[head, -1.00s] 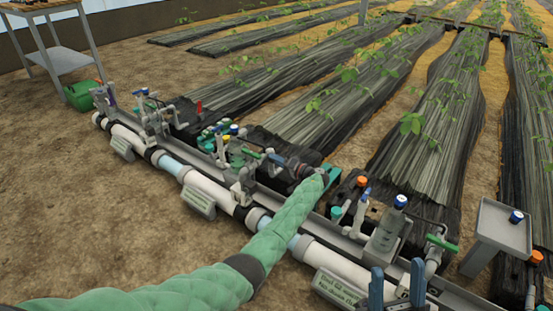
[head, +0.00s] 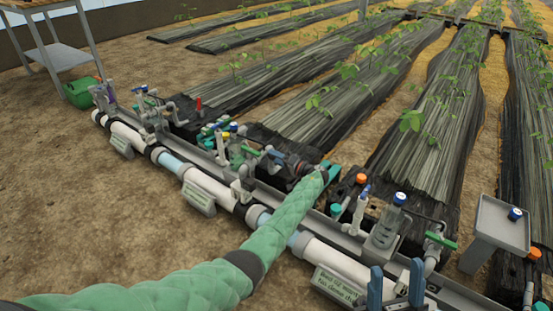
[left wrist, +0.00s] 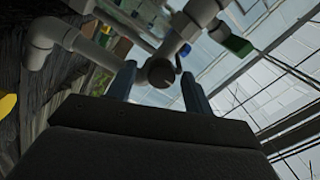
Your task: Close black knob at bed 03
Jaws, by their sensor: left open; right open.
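A dark round knob (left wrist: 160,72) on grey pipework shows in the left wrist view. My left gripper (left wrist: 157,80) is open, with one blue finger on each side of the knob in that picture. I cannot tell whether the fingers touch it. In the head view my green-sleeved left arm reaches across the pipe run to the fittings at mid-picture, and the wrist and fittings overlap, so the knob is not clear there. My right gripper (head: 397,284) is open and empty at the bottom, in front of the pipe. No bed number is readable.
A white pipe run (head: 208,186) with valves crosses diagonally, with sign plates (head: 198,199) along its front. Black-covered plant beds (head: 320,120) lie behind. A bottle (head: 388,222) with a blue cap and a grey stand (head: 499,225) are at right. Bare soil is at left.

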